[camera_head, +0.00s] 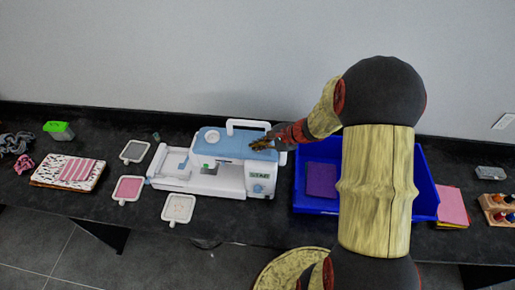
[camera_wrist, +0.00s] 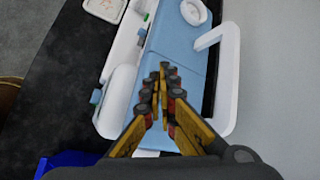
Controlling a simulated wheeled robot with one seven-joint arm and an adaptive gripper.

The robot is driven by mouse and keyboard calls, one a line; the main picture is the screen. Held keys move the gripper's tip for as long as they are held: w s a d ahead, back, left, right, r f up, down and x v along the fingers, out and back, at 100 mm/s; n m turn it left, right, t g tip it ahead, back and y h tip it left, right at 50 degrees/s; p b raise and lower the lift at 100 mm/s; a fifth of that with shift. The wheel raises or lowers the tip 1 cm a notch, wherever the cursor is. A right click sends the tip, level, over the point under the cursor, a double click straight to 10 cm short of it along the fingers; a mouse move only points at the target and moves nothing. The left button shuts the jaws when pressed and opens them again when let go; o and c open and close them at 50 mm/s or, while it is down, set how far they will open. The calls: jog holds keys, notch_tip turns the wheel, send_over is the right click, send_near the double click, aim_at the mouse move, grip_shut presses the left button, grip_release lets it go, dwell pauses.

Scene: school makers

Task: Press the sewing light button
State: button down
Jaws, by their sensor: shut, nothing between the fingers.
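The sewing machine (camera_head: 226,148) is white with a light blue top and stands on the dark counter. Its front shows a small display and a blue knob (camera_head: 257,188) at the right end. A green button (camera_head: 206,166) shows on the front toward the left. In the wrist view, the blue top (camera_wrist: 178,62) lies under my gripper, and small green and blue parts (camera_wrist: 96,97) show on its side. My gripper (camera_head: 262,143) is shut and empty, over the right part of the blue top. It also shows in the wrist view (camera_wrist: 164,68). I cannot tell whether the fingertips touch it.
A blue bin (camera_head: 427,190) with purple material stands right of the machine, partly behind my arm. The white handle (camera_head: 247,123) rises behind my gripper. Embroidery hoops (camera_head: 179,207) lie left and in front. A fabric stack (camera_head: 68,171) lies far left.

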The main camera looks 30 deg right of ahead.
notch_tip(320, 180, up, 6)
jog(key=p, duration=0.3)
jog(key=shift+f, duration=0.15)
dwell(0.4)
jog(key=s+a+n+h+b, duration=0.2)
jog(key=s+a+n+b, duration=0.3)
jog(key=s+n+b, duration=0.4)
jog(key=s+a+r+n+g+h+b, duration=0.1)
jog(key=s+a+n+h+b, duration=0.2)
jog(key=s+n+b, duration=0.7)
jog(key=s+a+b, duration=0.2)
jog(key=s, duration=0.4)
jog(key=shift+s+a+g+h, duration=0.3)
jog(key=shift+a, duration=0.05)
